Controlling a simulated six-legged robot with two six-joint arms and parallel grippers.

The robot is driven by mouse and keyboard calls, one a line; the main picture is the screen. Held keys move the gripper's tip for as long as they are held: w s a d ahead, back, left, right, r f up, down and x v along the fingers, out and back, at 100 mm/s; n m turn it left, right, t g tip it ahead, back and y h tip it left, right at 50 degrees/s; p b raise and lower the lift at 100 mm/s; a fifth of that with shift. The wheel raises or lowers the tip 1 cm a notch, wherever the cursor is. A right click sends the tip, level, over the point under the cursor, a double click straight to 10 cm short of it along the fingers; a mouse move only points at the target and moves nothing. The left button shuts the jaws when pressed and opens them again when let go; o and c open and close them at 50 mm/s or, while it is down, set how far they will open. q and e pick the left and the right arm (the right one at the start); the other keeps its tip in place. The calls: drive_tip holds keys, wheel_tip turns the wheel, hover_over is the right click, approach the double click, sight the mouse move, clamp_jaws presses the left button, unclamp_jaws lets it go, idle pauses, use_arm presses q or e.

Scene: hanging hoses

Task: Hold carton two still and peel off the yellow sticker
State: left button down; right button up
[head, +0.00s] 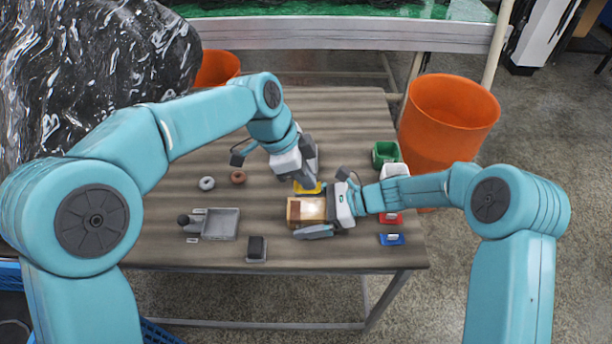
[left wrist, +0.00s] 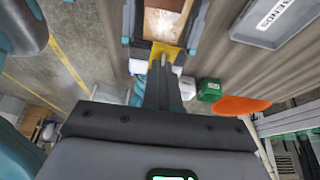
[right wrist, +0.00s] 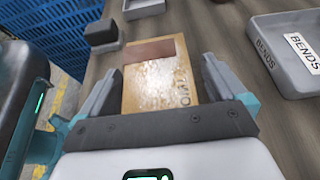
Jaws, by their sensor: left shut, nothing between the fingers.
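Carton two (head: 304,212), a small tan box with a brown band and a glossy top, sits on the table. The yellow sticker (head: 307,187) shows at the far side of the carton in the head view, and beside the carton's end in the left wrist view (left wrist: 166,51). My left gripper (left wrist: 163,68) is shut and empty, its tips over the sticker. Whether they touch it I cannot tell.
A grey tray (head: 221,224) labelled BENDS and a dark block (head: 256,248) lie left of the carton. Two rings (head: 238,177) lie farther back. A green bin (head: 384,154) and red and blue items (head: 391,239) line the right edge. An orange bucket (head: 447,120) stands beyond.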

drive_tip(key=v, duration=1.2)
drive_tip(key=shift+r, duration=0.1)
use_arm(q)
wheel_tip(320, 180, up, 5)
drive_tip(key=p, duration=0.5)
drive_tip(key=shift+r, duration=0.1)
drive_tip(key=shift+s, duration=0.1)
use_arm(e)
wheel_tip(320, 180, up, 5)
drive_tip(key=shift+s+f, duration=0.1)
use_arm(q)
drive_tip(key=shift+s, duration=0.6)
use_arm(e)
drive_tip(key=shift+s, duration=0.6)
